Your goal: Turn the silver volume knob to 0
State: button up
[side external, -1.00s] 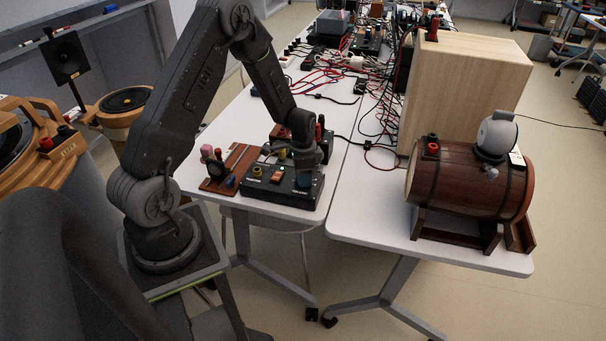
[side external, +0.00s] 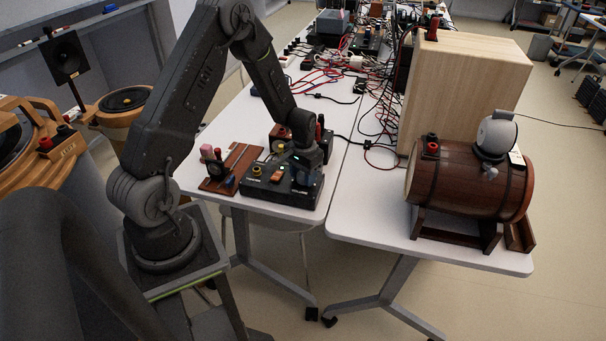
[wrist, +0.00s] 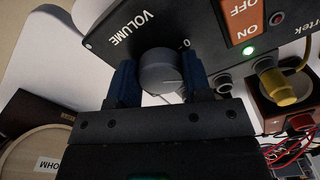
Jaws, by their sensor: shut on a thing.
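The silver volume knob (wrist: 160,72) sits on the front of a black box (wrist: 110,30), beside the printed word VOLUME and a 0 mark in the wrist view. My gripper (wrist: 160,80) has one blue finger on each side of the knob and is shut on it. The knob's pointer setting is not clear to me. In the side external view, my gripper (side external: 304,172) is at the right end of the black box (side external: 270,185), and the knob is hidden there.
The box has an orange ON/OFF switch (wrist: 242,18), a lit green light (wrist: 249,51) and a yellow plug (wrist: 277,87). A brown wooden board (side external: 230,168) lies left of the box on the white table (side external: 225,125). A wooden barrel (side external: 470,180) stands on the right table.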

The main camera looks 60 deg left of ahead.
jog(key=n, duration=0.4)
jog(key=shift+n, duration=0.3)
jog(key=shift+w+d+n, duration=0.1)
jog(key=shift+n, duration=1.5)
jog(key=o, duration=0.9)
jog(key=shift+r, duration=6.95)
